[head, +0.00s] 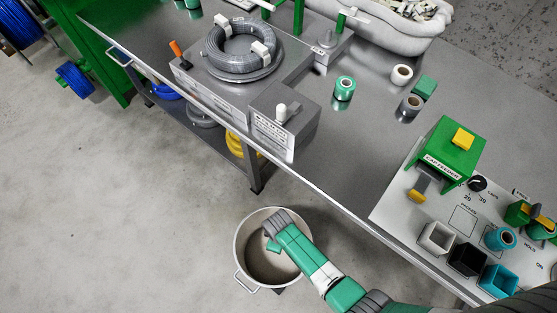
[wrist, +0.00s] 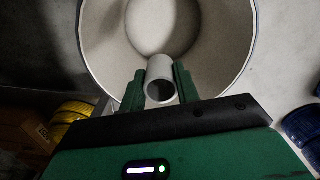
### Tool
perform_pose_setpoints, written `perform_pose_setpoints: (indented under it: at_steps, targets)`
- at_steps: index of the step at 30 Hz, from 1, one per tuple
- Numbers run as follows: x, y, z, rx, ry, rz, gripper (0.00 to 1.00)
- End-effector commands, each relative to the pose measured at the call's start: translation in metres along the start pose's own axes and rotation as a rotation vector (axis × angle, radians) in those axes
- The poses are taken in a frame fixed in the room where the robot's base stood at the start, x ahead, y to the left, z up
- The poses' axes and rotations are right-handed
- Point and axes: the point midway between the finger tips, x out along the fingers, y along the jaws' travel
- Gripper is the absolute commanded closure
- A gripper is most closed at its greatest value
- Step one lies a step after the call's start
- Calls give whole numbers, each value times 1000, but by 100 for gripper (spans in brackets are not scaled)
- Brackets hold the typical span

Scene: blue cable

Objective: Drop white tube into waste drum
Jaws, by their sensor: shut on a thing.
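The waste drum (head: 243,258) is a round, pale, open-topped bin with side handles, standing on the floor beside the bench. Its pale rim and inner wall (wrist: 108,45) fill much of the wrist view. The white tube (wrist: 159,75) is held between the two green fingers of my gripper (wrist: 159,86), with its open end facing the camera. My gripper is shut on the tube, and in the wrist view both appear over the drum's opening. In the head view my green arm reaches over the drum, and the tube is hidden there.
The metal bench (head: 330,160) runs along the drum's upper right side. It carries a grey cable coil (head: 240,48), tape rolls, a green cap feeder (head: 452,150) and several small bins. Yellow coils (head: 236,145) lie on the lower shelf. The floor left of the drum is clear.

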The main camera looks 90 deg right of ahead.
Motion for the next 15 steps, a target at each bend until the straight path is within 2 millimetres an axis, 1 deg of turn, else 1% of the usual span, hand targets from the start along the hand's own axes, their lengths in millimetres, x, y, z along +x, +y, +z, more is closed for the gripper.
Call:
perform_pose_setpoints:
  at_steps: [1, 2, 10, 11, 12, 14, 15]
  targets:
    - [11, 0, 0, 0, 0, 0, 90]
    - [13, 0, 0, 0, 0, 0, 90]
    - [10, 0, 0, 0, 0, 0, 90]
    - [10, 0, 0, 0, 0, 0, 63]
    - [10, 0, 0, 0, 0, 0, 55]
    - [10, 0, 0, 0, 1, 0, 43]
    - [10, 0, 0, 0, 1, 0, 43]
